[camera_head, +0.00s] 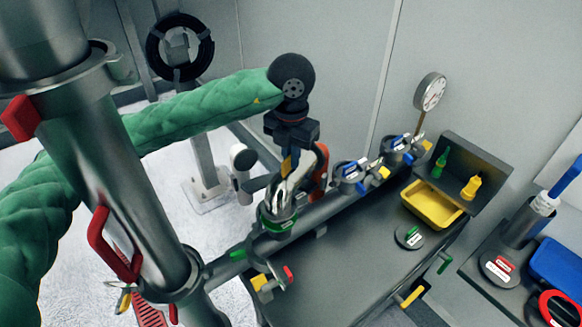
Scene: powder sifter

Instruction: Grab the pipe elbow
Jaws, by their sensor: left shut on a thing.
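My left arm, in a green padded sleeve, comes in from the left in the head view. Its dark gripper (288,178) points down over the pipe run by the grey bench. It is shut on a shiny silver curved piece, which looks like the pipe elbow (283,199). The elbow is at the green-ringed pipe opening (278,222); whether it is seated there or lifted I cannot tell. The fingertips are partly hidden by the gripper body and the metal. An orange-red curved part (319,168) is just right of the gripper. My right gripper is not in view.
A large steel pipe with red handles (115,245) stands at the left. Clamped ports (348,178) and a pressure gauge (430,91) are right of the gripper. A yellow tray (432,206) sits on the bench (335,275), whose middle is mostly clear. A blue bin (556,264) is far right.

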